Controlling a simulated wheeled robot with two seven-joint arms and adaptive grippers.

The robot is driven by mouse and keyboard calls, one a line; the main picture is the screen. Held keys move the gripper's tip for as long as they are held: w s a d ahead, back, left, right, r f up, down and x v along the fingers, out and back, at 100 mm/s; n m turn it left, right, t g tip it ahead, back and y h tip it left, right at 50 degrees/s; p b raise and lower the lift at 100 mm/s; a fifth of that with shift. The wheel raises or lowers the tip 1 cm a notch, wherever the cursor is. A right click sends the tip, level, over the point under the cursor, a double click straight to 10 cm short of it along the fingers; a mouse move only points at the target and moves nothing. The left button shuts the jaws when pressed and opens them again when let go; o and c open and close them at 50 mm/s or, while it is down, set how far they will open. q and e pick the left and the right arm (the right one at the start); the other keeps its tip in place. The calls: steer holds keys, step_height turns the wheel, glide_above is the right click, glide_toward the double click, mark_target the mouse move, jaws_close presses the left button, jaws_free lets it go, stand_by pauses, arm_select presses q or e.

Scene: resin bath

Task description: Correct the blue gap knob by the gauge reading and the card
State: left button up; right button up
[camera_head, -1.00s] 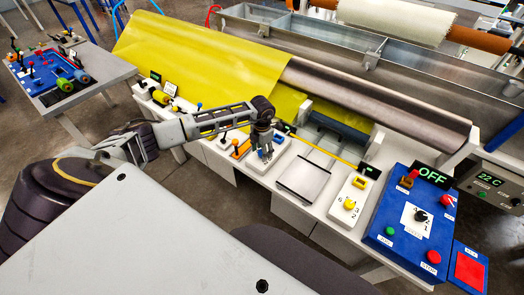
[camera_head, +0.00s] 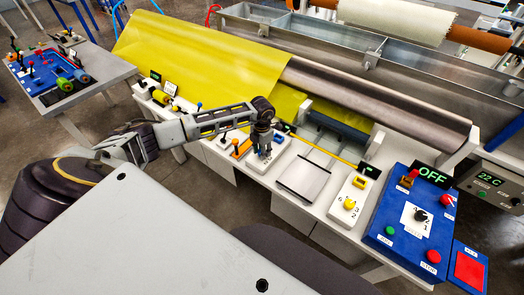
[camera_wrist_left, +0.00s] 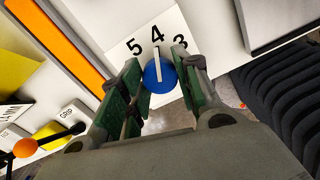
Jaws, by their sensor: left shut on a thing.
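The blue gap knob (camera_wrist_left: 159,77) shows in the left wrist view as a round knob with a white pointer bar toward 4, on a white dial plate marked 5, 4, 3. My left gripper (camera_head: 264,151) reaches down over this dial in the head view, hiding most of the knob. In the wrist view the fingers of my left gripper (camera_wrist_left: 160,84) are shut on the knob from both sides. A small dark display (camera_head: 371,172) sits at the end of a yellow bar; its reading is too small to make out. A white card (camera_head: 172,90) stands at the bench's left end, its text unreadable.
A yellow knob (camera_head: 349,204) on a white dial plate and a blue control panel (camera_head: 405,235) reading OFF lie to the right. An orange strip (camera_wrist_left: 62,42) and a lever with an orange ball (camera_wrist_left: 25,148) are close left of the gripper. Yellow sheet (camera_head: 210,60) hangs behind.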

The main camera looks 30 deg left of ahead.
arm_select(q)
steer(key=shift+n, duration=0.4)
arm_select(e)
steer(key=shift+d, duration=0.15)
arm_select(q)
steer(key=n, duration=0.4)
steer(key=shift+n, duration=2)
arm_select(e)
steer(key=shift+a+r, duration=0.2)
steer(key=shift+a, duration=0.5)
steer(key=shift+d, duration=0.1)
